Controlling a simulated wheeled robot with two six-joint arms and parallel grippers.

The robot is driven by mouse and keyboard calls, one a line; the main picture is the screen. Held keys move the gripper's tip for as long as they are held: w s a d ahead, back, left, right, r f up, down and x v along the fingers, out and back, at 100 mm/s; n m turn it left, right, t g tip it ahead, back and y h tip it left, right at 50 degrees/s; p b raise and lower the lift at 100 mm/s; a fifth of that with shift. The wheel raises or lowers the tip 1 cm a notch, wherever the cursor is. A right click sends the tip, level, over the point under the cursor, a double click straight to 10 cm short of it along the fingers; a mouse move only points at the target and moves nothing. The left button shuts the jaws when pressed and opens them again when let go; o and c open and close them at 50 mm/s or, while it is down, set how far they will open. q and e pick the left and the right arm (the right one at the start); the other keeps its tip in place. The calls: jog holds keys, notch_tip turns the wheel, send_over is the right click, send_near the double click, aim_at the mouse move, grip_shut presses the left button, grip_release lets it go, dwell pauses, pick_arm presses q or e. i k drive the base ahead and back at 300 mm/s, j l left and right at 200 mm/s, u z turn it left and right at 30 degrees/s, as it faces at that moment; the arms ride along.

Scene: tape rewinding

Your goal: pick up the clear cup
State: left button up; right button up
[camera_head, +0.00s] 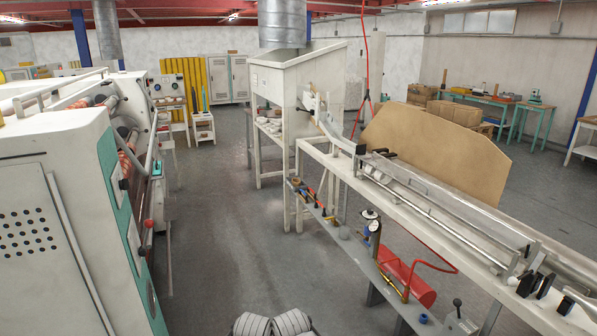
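I cannot make out a clear cup anywhere in the head view.
A long white bench (432,222) with metal rails runs along the right. A white and teal machine (58,215) stands on the left. The grey floor (225,235) between them is clear.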

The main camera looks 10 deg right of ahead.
aim_at(345, 230)
jog(key=i+z, duration=0.25)
jog(key=i, duration=0.25)
jog(key=i+j+z, duration=0.1)
jog(key=i+z, duration=0.2)
jog(key=i, duration=0.15)
jog(key=i+j+z, duration=0.25)
jog(key=i, duration=0.25)
jog(key=i+j+z, duration=0.25)
jog(key=i, duration=0.2)
jog(key=i+j+z, duration=0.2)
jog(key=j, duration=0.15)
jog(key=i+j+z, duration=0.45)
jog(key=j, duration=0.3)
jog(key=j+z, duration=0.25)
jog(key=j, duration=0.15)
jog(key=j+z, duration=0.2)
jog(key=j, duration=0.25)
jog(key=i+j+z, duration=0.1)
jog(key=j+z, duration=0.15)
jog(key=j, duration=0.2)
